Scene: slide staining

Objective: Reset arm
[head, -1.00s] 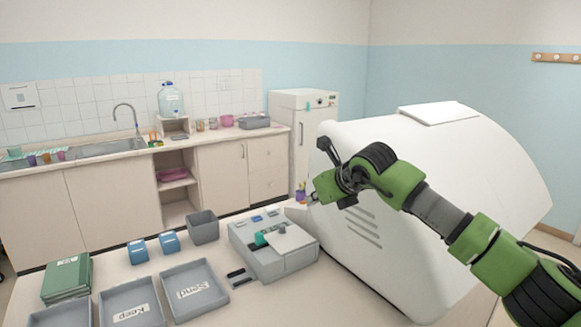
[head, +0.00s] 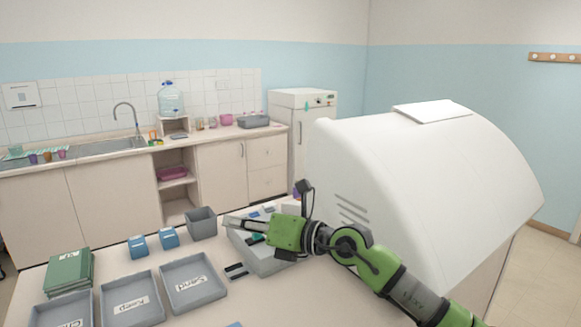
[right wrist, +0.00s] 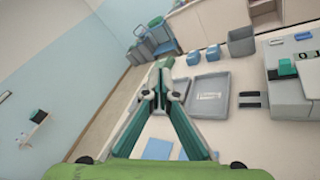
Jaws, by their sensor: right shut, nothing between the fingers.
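My right arm comes in from the lower right in the head view. Its gripper (head: 236,221) points left over the table, above the grey staining machine (head: 262,262), and hides part of it. In the right wrist view the gripper's fingers (right wrist: 161,72) meet at the tips with nothing between them. They point over the table towards the grey trays. My left gripper is in neither view.
Grey trays labelled Keep (head: 132,297) and Send (head: 193,283) lie on the table (head: 240,300). Two blue boxes (head: 169,237), a grey bin (head: 202,223) and green folders (head: 69,270) stand behind. The large white hood (head: 420,190) stands close beside my right arm.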

